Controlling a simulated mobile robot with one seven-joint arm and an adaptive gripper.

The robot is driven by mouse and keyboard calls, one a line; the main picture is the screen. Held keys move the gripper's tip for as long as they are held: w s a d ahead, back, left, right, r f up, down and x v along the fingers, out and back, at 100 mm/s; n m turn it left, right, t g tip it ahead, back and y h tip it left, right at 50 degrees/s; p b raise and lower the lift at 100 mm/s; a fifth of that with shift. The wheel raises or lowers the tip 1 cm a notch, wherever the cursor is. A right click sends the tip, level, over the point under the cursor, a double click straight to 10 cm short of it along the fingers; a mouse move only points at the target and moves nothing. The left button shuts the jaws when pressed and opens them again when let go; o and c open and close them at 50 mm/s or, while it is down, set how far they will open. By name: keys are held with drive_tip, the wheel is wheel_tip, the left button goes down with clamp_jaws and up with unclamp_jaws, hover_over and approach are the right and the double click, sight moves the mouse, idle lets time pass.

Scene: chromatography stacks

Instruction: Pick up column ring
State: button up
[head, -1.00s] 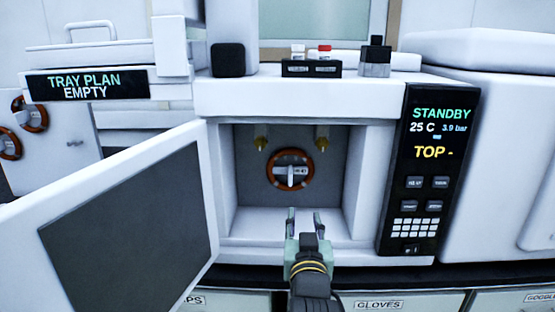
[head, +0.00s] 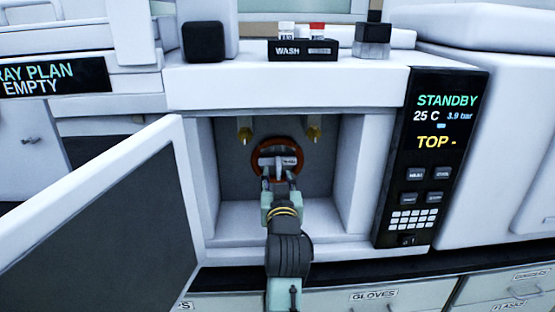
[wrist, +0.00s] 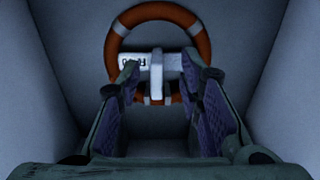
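The column ring (head: 280,150) is an orange ring with a white labelled bar across its middle. It sits against the back wall inside the open compartment (head: 230,222), between and below two brass fittings. It also shows in the wrist view (wrist: 201,42), upright, with its lower part partly hidden by my fingers. My gripper (head: 278,184) is inside the compartment, in front of the ring. In the wrist view my gripper (wrist: 160,85) is open, its fingers pointing at the bar, one to each side of its middle. I cannot tell whether they touch it.
The open door (head: 110,225) swings out at the left. The control panel (head: 432,160) on the right reads standby.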

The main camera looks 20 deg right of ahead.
sight(279, 175)
drive_tip(key=shift+w+d+r+p, duration=0.2)
drive_tip(key=shift+w+d, duration=0.1)
drive_tip(key=shift+w, duration=0.35)
drive_tip(key=shift+w+d+r+p, duration=0.15)
drive_tip(key=shift+w+d+p, duration=0.1)
drive_tip(key=shift+w, duration=0.35)
drive_tip(key=shift+w+d+f, duration=0.15)
drive_tip(key=shift+w, duration=0.35)
drive_tip(key=shift+c, duration=0.5)
clamp_jaws()
